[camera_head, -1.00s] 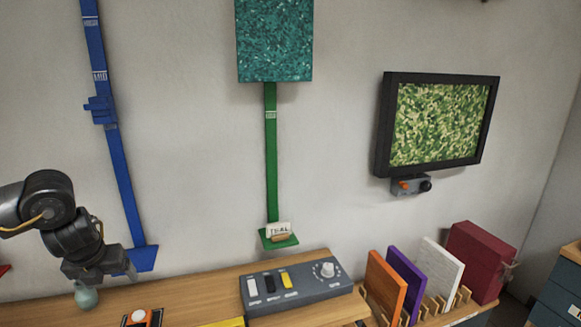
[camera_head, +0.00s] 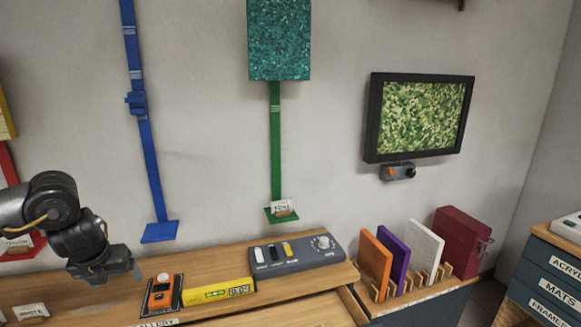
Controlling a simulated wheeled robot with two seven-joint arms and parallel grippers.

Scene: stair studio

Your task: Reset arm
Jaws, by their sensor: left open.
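My left arm comes in from the left edge, and its dark grey left gripper (camera_head: 128,274) hangs over the left part of the wooden desk (camera_head: 215,268). The gripper is open, and I see nothing held in it. It is left of an orange device with a white knob (camera_head: 161,292) and apart from it. My right gripper is not in view.
A yellow level (camera_head: 220,292) and a grey control box (camera_head: 296,253) lie on the desk. Coloured panels (camera_head: 376,264) stand in a rack at right. A blue strip (camera_head: 150,165), a green strip (camera_head: 276,145) and a screen (camera_head: 422,115) hang on the wall.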

